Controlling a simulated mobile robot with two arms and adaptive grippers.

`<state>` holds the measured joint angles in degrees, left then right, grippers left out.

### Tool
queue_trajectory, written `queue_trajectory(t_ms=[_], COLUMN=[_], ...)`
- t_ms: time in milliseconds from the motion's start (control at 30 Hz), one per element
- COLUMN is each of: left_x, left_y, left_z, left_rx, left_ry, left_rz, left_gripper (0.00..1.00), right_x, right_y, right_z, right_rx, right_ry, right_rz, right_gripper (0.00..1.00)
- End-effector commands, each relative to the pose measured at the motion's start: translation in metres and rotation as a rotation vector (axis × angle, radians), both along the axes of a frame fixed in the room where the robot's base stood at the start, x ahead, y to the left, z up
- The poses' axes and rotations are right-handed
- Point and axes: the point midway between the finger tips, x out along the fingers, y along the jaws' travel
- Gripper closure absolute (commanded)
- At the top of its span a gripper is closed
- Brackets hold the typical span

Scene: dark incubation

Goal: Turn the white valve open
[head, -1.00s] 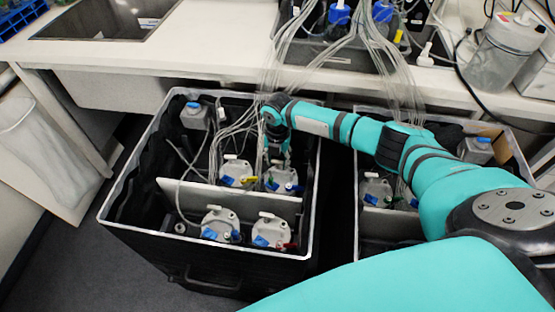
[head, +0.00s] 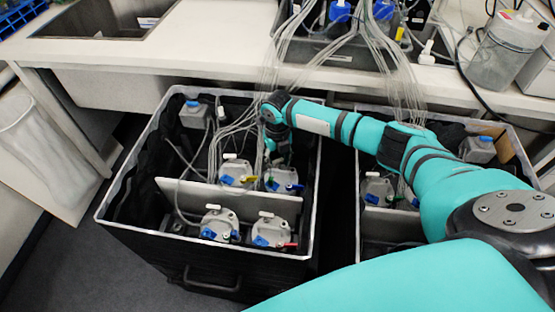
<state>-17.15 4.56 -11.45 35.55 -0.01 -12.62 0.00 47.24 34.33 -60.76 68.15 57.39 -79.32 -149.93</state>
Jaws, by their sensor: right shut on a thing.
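Several bottles with grey caps stand in the left black crate (head: 103,215), each with a white valve and coloured tabs. My right gripper (head: 277,160) reaches down from above at the back right bottle (head: 283,180) and is shut at its white valve (head: 278,163). The fingers are small and partly hidden by my wrist, so the exact hold is hard to see. The other white valves show on the back left bottle (head: 230,156), the front left bottle (head: 213,207) and the front right bottle (head: 266,214). My left gripper is out of view.
A pale divider (head: 180,192) splits the left crate. Thin clear tubes (head: 270,60) hang from the bench (head: 200,50) into the crates beside my right arm. A second crate (head: 357,200) with more bottles stands under my arm. Grey floor is clear at lower left.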

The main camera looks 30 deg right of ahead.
Motion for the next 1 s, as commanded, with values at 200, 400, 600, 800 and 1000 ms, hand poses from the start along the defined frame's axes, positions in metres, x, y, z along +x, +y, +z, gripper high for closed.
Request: queue_trajectory(t_ms=[200, 400, 600, 800, 1000], left_x=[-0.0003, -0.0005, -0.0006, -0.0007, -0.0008], left_y=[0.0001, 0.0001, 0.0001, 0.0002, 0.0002], left_z=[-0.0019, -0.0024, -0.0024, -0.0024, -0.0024], left_rx=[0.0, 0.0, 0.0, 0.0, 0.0], left_ry=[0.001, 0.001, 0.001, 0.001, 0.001], left_rz=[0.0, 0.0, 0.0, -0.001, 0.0], left_gripper=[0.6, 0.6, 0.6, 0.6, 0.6], right_x=[0.0007, 0.0008, 0.0009, 0.001, 0.0006], right_y=[-0.0002, -0.0001, 0.0, 0.0, 0.0], right_z=[0.0006, 0.0008, 0.001, 0.0011, 0.0008], right_rx=[0.0, 0.0, 0.0, 0.0, 0.0], right_ry=[-0.002, -0.002, -0.002, -0.003, -0.002], right_rz=[0.084, 0.116, 0.121, 0.12, 0.119], right_gripper=[0.95, 0.95, 0.95, 0.62, 0.38])
